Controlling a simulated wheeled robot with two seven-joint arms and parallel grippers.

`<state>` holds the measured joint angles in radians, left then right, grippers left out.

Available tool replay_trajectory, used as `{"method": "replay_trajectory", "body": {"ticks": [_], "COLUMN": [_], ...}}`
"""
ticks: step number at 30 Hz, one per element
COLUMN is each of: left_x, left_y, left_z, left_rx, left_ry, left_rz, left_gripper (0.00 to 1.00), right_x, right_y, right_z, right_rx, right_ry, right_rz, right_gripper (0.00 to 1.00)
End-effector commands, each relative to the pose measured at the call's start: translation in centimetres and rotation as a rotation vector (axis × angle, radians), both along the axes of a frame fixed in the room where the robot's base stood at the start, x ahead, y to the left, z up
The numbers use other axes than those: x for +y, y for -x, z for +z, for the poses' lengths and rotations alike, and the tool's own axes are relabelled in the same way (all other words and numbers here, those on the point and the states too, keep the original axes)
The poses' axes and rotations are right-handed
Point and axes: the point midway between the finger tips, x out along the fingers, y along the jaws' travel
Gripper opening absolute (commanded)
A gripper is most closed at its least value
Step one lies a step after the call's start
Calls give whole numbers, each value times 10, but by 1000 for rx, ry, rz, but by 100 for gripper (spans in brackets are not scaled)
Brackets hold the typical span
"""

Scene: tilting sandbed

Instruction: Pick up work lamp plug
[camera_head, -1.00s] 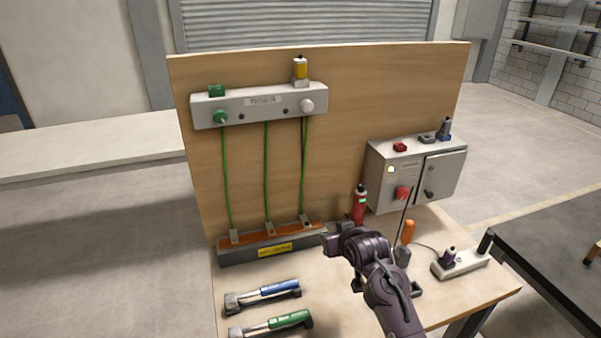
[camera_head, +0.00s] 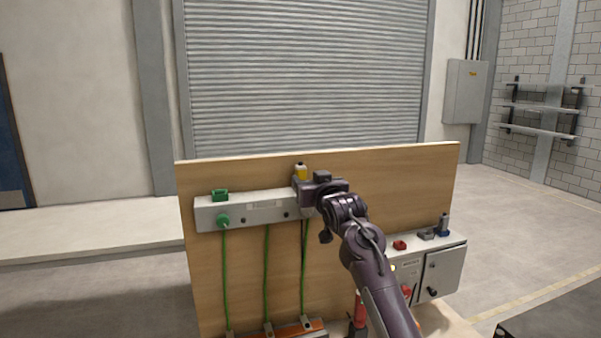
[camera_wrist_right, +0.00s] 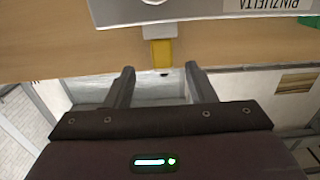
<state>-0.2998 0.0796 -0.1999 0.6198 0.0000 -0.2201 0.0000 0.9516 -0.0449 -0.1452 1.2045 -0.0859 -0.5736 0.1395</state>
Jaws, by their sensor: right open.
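A yellow item (camera_head: 301,171) stands on the bar's top edge just behind the gripper. In the right wrist view the yellow item (camera_wrist_right: 161,53) shows beyond the fingertips, roughly centred and apart from them. No object can be surely named as the work lamp plug. My left gripper is out of view.
The wooden board (camera_head: 380,180) stands close behind the gripper. A green knob (camera_head: 223,220) and green block (camera_head: 220,195) are at the bar's left, with green cables hanging below. A grey control box (camera_head: 442,272) is at the right. Space above the board is clear.

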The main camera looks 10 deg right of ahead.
Motion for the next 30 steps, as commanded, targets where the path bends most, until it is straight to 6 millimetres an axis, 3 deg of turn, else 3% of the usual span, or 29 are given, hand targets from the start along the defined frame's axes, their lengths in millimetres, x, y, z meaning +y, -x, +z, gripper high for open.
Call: {"method": "replay_trajectory", "body": {"ticks": [1, 5, 12, 21, 30], "left_x": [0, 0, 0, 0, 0], "left_y": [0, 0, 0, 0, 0], "left_z": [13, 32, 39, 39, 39], "left_rx": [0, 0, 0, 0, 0], "left_ry": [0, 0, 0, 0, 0], "left_rz": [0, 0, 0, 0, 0], "left_gripper": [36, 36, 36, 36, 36], "right_x": [3, 8, 11, 12, 11], "right_y": [-6, -22, -41, -43, -43], "right_z": [6, 6, 1, -1, -1], "right_rx": [3, 4, 1, 1, 1], "right_ry": [1, 1, 0, 0, 0], "right_rz": [0, 0, -1, -1, -1], "right_gripper": [50, 50, 50, 50, 12]}}
